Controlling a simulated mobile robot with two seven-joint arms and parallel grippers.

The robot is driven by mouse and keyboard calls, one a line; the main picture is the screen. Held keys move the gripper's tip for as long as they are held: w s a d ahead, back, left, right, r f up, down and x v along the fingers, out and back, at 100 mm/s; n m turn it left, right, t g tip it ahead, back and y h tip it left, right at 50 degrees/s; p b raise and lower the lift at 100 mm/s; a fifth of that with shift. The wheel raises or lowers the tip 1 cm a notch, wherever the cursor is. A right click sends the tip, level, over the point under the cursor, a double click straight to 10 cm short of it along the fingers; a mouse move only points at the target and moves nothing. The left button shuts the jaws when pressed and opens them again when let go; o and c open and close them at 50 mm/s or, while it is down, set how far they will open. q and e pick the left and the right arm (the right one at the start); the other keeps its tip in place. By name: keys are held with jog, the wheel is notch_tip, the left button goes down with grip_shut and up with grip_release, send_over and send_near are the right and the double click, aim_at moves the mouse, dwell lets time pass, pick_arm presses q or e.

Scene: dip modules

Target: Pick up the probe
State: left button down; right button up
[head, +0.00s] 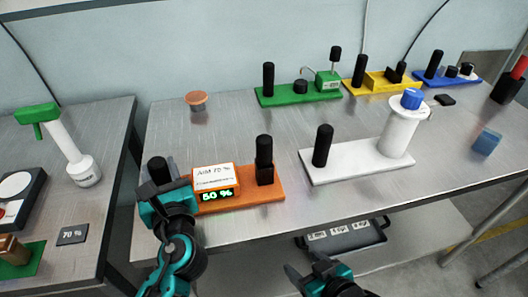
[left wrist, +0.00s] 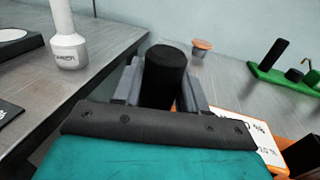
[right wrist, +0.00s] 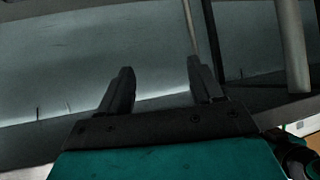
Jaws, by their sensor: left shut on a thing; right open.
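The orange module (head: 240,203) lies at the table's front left, with a display reading 50 % and a white label reading "AIM 70 %". A black cylindrical handle (head: 159,167) stands at its left end. My left gripper (head: 163,188) is shut on this handle, which shows upright between the fingers in the left wrist view (left wrist: 165,72). A black upright piece (head: 264,150) sits in a block at the module's right end; I cannot tell for sure which part is the probe. My right gripper (head: 312,270) is open and empty, low in front of the table.
A white module (head: 350,172) bears a black post and a white column with a blue cap. Green (head: 290,96), yellow (head: 372,92) and blue (head: 440,82) modules stand behind.

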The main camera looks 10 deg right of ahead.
jog(key=s+a+n+g+y, duration=0.4)
jog(key=a+n+g+y, duration=0.3)
jog(key=a+g, duration=0.5)
jog(key=w+a+r+m+t+y, duration=0.1)
jog(key=w+r+m+y, duration=0.2)
jog(key=r+m, duration=0.4)
jog(key=w+a+r+m+t+y, duration=0.15)
jog(key=r+m, duration=0.25)
jog(key=r, duration=0.4)
notch_tip(320, 180, up, 18)
jog(key=n+h, duration=1.4)
jog(key=n, duration=0.5)
send_over(264, 150)
jog(key=w, duration=0.2)
jog(key=shift+s+g, duration=0.1)
jog(key=shift+g, duration=0.35)
jog(key=shift+d+f+h, duration=0.1)
jog(key=shift+h, duration=0.15)
notch_tip(264, 150, down, 12)
jog(key=shift+d+r, duration=0.1)
jog(key=shift+r, duration=0.1)
